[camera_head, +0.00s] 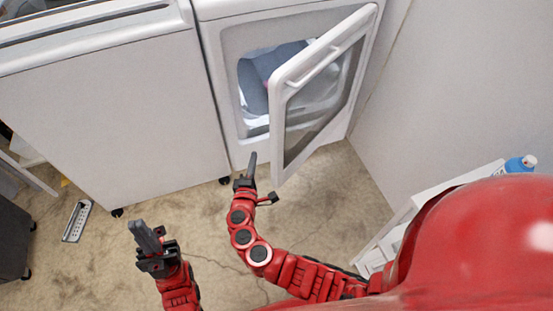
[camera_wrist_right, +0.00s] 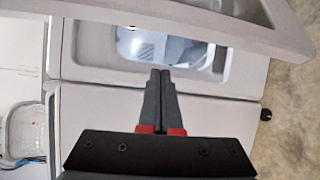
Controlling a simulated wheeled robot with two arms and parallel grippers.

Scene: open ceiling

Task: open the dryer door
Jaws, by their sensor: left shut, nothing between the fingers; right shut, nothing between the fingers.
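The white dryer (camera_head: 215,75) stands at the back, right of centre. Its door (camera_head: 325,85) is swung partly open, hinged on the right and standing out toward me. The handle (camera_head: 313,74) is on the door's near face. Grey and white cloth (camera_head: 270,68) shows inside the drum opening. My right gripper (camera_head: 252,160) is shut and empty, just left of the door's lower free edge, in front of the dryer. In the right wrist view its closed fingertips (camera_wrist_right: 160,72) point at the dryer opening, and the door (camera_wrist_right: 200,22) crosses the top. My left gripper (camera_head: 139,228) is shut and empty, above the floor at lower left.
A white washer (camera_head: 115,100) stands left of the dryer. A wall (camera_head: 455,80) closes the right side. A white shelf (camera_head: 400,218) with a blue bottle (camera_head: 520,164) is at the right. A power strip (camera_head: 77,220) lies on the floor at left. A white basket (camera_wrist_right: 28,130) shows in the wrist view.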

